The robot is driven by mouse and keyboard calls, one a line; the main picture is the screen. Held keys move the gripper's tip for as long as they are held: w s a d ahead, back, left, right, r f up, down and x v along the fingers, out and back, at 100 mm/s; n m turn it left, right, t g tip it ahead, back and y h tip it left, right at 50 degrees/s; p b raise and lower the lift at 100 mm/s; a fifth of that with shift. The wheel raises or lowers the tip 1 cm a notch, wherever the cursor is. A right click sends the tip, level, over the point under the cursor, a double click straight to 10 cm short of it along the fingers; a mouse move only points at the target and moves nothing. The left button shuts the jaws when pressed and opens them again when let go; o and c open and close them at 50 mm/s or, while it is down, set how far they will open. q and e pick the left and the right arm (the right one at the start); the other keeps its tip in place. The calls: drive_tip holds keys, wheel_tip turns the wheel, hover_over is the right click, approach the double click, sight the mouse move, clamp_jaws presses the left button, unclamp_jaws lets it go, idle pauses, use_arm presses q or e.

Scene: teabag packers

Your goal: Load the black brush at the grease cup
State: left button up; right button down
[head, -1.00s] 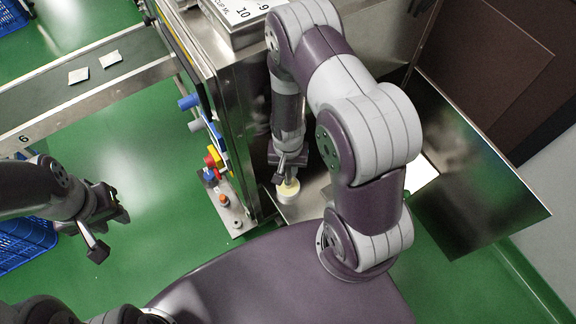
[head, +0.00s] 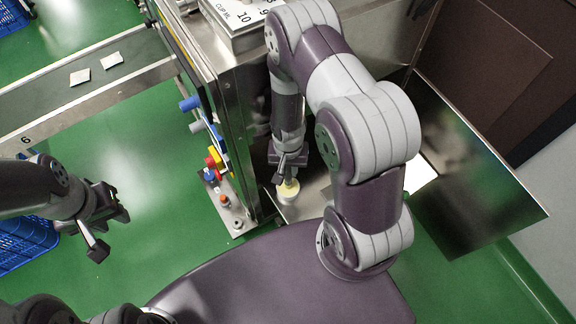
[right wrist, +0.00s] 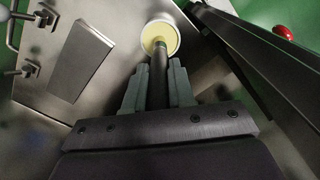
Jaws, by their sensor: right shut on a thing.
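The grease cup (head: 288,197) is a small round white cup with pale yellow grease, standing on the steel surface below my right gripper. In the right wrist view the grease cup (right wrist: 172,30) is at the top centre. My right gripper (right wrist: 157,82) is shut on the black brush (right wrist: 158,66), a dark rod between its fingers. The far end of the brush overlaps the yellow grease; its tip is hidden there. In the head view my right gripper (head: 287,165) is right above the cup. My left gripper (head: 122,205) hangs over the green floor, apart from everything, its finger gap unclear.
A steel machine (head: 232,90) with coloured knobs (head: 213,158) stands just left of my right gripper. A conveyor (head: 100,95) carries two white teabags. A steel panel (head: 480,170) is at right. Blue crates (head: 30,235) stand at far left.

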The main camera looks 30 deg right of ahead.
wheel_tip(320, 180, up, 6)
drive_tip(key=p, duration=0.5)
drive_tip(key=shift+r, duration=0.2)
drive_tip(key=shift+f, duration=0.1)
